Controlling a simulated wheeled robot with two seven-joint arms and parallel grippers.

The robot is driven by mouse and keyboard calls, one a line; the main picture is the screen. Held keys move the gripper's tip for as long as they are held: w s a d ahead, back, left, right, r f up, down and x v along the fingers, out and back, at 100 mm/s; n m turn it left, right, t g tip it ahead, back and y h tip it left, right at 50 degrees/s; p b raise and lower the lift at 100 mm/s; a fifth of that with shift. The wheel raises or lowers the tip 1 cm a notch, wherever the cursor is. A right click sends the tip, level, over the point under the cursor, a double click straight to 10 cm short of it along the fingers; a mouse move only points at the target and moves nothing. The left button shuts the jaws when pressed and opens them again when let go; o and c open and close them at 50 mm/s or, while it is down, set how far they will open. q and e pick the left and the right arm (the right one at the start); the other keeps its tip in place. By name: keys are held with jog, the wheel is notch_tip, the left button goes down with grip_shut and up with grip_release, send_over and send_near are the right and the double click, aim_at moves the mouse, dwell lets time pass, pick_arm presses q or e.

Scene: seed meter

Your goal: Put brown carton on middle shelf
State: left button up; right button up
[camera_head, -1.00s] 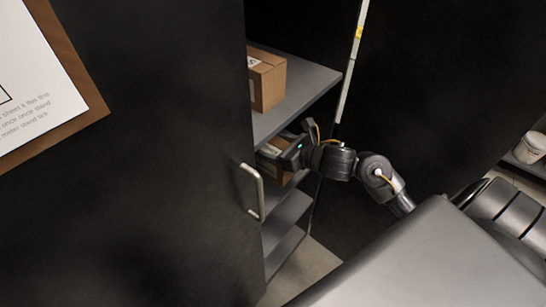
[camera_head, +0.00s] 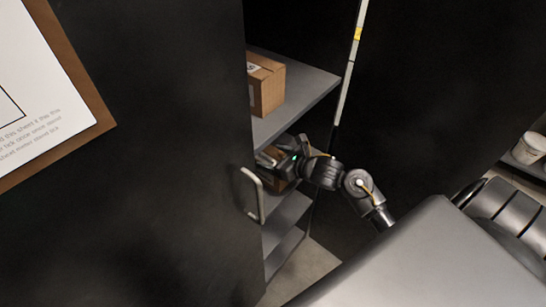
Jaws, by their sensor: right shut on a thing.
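A brown carton (camera_head: 277,183) is in my right gripper (camera_head: 275,160), between the upper shelf and the shelf below it. The gripper is shut on it and covers much of it; whether the carton touches the lower shelf cannot be told. A second brown carton (camera_head: 267,88) with a white label stands on the upper shelf (camera_head: 309,94), above my gripper. A lower grey shelf (camera_head: 286,212) shows beneath the held carton. My left gripper is not in view.
A dark cabinet door (camera_head: 150,160) with a metal handle (camera_head: 255,196) stands left of the shelves and hides their left part. A striped upright (camera_head: 347,75) stands behind. A white tub (camera_head: 529,147) is at the far right. A paper sheet (camera_head: 35,85) hangs at upper left.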

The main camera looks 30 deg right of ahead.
jog(key=shift+f, duration=0.15)
jog(key=o, duration=1.8)
jog(key=shift+r, duration=0.3)
jog(key=b+v, duration=0.2)
jog(key=v, duration=1)
jog(key=shift+f, duration=0.1)
